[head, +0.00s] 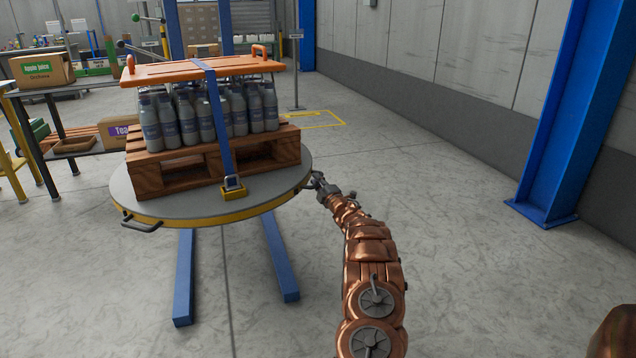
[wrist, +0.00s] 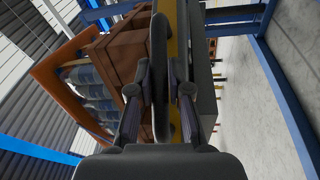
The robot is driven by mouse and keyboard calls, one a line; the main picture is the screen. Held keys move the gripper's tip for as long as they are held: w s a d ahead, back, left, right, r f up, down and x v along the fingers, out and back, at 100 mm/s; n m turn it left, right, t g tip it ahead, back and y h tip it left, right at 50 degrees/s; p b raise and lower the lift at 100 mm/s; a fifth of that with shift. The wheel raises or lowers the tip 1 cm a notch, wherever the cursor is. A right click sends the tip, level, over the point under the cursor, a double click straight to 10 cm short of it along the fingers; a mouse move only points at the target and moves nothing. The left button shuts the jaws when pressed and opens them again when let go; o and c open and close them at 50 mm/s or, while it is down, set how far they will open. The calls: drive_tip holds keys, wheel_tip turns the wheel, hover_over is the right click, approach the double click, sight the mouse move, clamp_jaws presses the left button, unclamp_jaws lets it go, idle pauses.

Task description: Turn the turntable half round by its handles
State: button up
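The round grey turntable (head: 285,188) with a yellow rim carries a wooden pallet (head: 205,172) of grey bottles (head: 190,118) under an orange top board (head: 160,73), held by a blue strap (head: 218,120). One turntable handle (head: 140,226) sticks out at the front left of the rim. My gripper (head: 319,184) is at the right edge of the turntable. In the wrist view, its two fingers (wrist: 160,85) lie on either side of a dark handle bar (wrist: 160,45) beside the yellow rim, closed in on it. In the head view my gripper mostly hides that handle.
Blue forks (head: 280,258) extend along the floor below the turntable. A blue pillar (head: 570,120) stands at the right by the grey wall. A table with boxes (head: 42,70) is at the left. The floor at right is clear.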

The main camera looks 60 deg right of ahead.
drive_tip(key=o, duration=0.4)
drive_tip(key=shift+s, duration=0.1)
drive_tip(key=shift+v, duration=5.95)
